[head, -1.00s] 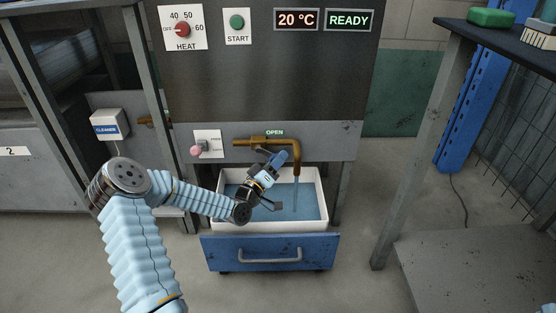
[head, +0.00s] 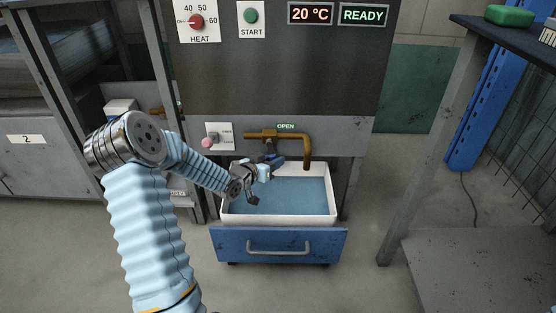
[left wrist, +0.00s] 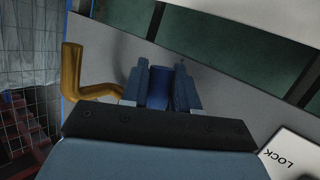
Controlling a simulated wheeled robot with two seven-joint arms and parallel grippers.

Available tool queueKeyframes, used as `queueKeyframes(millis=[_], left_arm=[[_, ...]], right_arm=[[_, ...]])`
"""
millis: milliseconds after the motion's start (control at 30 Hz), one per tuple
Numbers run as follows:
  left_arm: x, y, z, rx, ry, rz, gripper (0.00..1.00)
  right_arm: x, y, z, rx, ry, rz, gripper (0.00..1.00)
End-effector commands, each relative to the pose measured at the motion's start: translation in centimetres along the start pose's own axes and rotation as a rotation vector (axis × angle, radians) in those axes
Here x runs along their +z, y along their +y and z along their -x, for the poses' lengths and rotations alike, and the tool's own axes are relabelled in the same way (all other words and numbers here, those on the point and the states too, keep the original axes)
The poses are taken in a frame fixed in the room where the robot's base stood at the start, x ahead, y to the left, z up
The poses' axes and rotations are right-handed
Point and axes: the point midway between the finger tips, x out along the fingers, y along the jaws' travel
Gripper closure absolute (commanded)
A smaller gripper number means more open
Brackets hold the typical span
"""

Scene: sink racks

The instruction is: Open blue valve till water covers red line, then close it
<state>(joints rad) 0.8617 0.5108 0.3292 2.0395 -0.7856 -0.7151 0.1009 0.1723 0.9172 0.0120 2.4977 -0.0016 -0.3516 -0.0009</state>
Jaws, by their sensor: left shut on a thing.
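The blue valve handle (left wrist: 157,90) sits between the two fingers of my left gripper (left wrist: 160,88) in the left wrist view. My left gripper (head: 274,161) is shut on it, just below the brass pipe (head: 293,137) in the head view. The gripper largely hides the valve there. The pipe bends down to an open spout above the white basin (head: 278,221), and no stream shows below it. Blue-grey water (head: 290,196) covers the basin floor. I cannot make out a red line. My right gripper is not in view.
A blue drawer front (head: 280,245) with a metal handle is below the basin. A switch plate with a pink knob (head: 208,143) is left of the pipe. A table (head: 480,255) stands at the right, with open floor between.

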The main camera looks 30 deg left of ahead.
Motion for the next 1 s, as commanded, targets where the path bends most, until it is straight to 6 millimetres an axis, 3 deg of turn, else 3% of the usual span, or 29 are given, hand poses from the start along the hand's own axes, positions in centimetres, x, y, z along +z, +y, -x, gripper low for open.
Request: queueKeyframes(millis=[400, 933, 967, 1000], left_arm=[[0.2, -1.0, 0.7, -0.053, -0.101, -0.137, 1.0], [0.3, -1.2, 0.8, -0.061, -0.114, -0.153, 1.0], [0.3, -1.2, 0.8, -0.061, -0.115, -0.153, 0.68], [0.3, -1.2, 0.8, -0.061, -0.114, -0.153, 0.61]], right_arm=[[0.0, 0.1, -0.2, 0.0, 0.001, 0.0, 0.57], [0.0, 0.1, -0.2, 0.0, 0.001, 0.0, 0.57], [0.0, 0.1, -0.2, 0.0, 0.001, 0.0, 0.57], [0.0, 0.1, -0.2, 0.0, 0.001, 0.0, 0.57]])
